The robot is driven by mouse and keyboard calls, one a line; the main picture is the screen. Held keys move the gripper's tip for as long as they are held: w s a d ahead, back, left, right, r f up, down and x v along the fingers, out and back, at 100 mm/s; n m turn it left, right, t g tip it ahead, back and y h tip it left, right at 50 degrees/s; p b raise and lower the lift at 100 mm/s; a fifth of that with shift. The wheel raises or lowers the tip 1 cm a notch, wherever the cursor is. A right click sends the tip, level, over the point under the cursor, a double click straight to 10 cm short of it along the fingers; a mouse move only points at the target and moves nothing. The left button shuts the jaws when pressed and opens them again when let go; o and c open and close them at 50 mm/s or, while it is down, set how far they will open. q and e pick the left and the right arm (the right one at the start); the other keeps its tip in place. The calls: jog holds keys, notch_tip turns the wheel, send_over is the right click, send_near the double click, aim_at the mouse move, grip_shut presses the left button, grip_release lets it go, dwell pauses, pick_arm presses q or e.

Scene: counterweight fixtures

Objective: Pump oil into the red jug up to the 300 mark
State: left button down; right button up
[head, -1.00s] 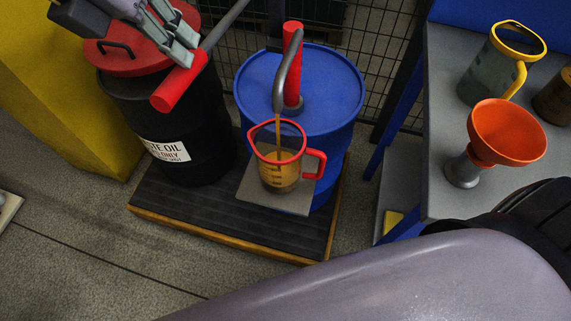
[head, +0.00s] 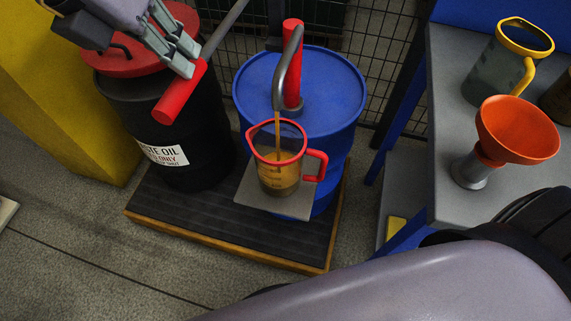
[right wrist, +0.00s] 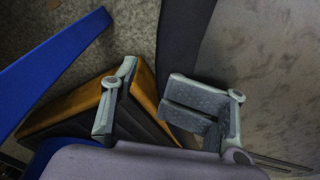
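The clear jug with a red rim and handle (head: 264,154) stands upright on a grey plate (head: 300,205) in front of the blue drum (head: 250,90). Amber oil runs from the curved grey spout (head: 281,80) into it. Oil stands in its lower part; the scale marks are too small to read. My left gripper (head: 186,58) is shut on the upper end of the red grip of the pump lever (head: 178,98), above the black drum. My right gripper (right wrist: 150,82) is open and empty in the right wrist view.
A black waste oil drum (head: 200,150) with a red lid stands left of the blue drum on a dark pallet (head: 220,221). On the grey bench (head: 445,120) at right are an orange funnel (head: 515,130) and a yellow-rimmed jug (head: 490,75). Wire fencing stands behind.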

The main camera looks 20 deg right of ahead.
pick_arm(q)
jog(key=shift+f+b, duration=0.35)
jog(key=shift+f, duration=0.1)
notch_tip(320, 180, up, 4)
jog(key=p, duration=0.2)
jog(key=shift+p, duration=0.4)
notch_tip(320, 180, up, 7)
jog(key=p, duration=0.4)
pick_arm(e)
jog(key=s+r, duration=0.3)
jog(key=r, duration=0.1)
jog(key=shift+s+d+r, duration=0.3)
jog(key=shift+s+d, duration=0.1)
